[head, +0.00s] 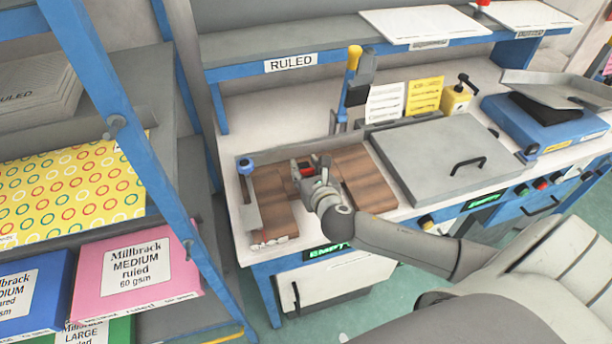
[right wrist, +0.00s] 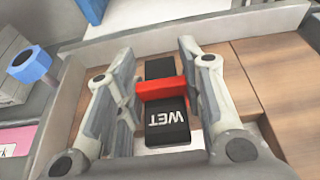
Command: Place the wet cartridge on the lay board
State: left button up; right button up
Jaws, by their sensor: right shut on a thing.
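The wet cartridge (right wrist: 168,132) is a black block with a red crosspiece and the word WET, seen in the right wrist view. My right gripper (right wrist: 162,90) is shut on it, with a finger at either side of the red crosspiece. In the head view, my right gripper (head: 309,168) is over a brown wooden surface (head: 272,205), with a little red of the cartridge showing. No label marks this surface as the lay board. A pale gap shows below the cartridge; I cannot tell whether the cartridge touches anything. My left gripper is not in view.
A blue-knobbed lever (head: 247,172) stands at the left of the wooden surface. A grey lidded box (head: 435,155) is to the right. A shelf labelled RULED (head: 290,63) runs behind. A blue rack post (head: 140,150) and paper packs (head: 130,270) are at left.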

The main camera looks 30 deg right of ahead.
jog(key=shift+s+f, duration=0.1)
jog(key=shift+f, duration=1.05)
jog(key=shift+f, duration=0.15)
jog(key=o, duration=1)
jog(key=shift+o, duration=0.2)
jog(key=b+v, duration=0.1)
jog(key=v, duration=1.1)
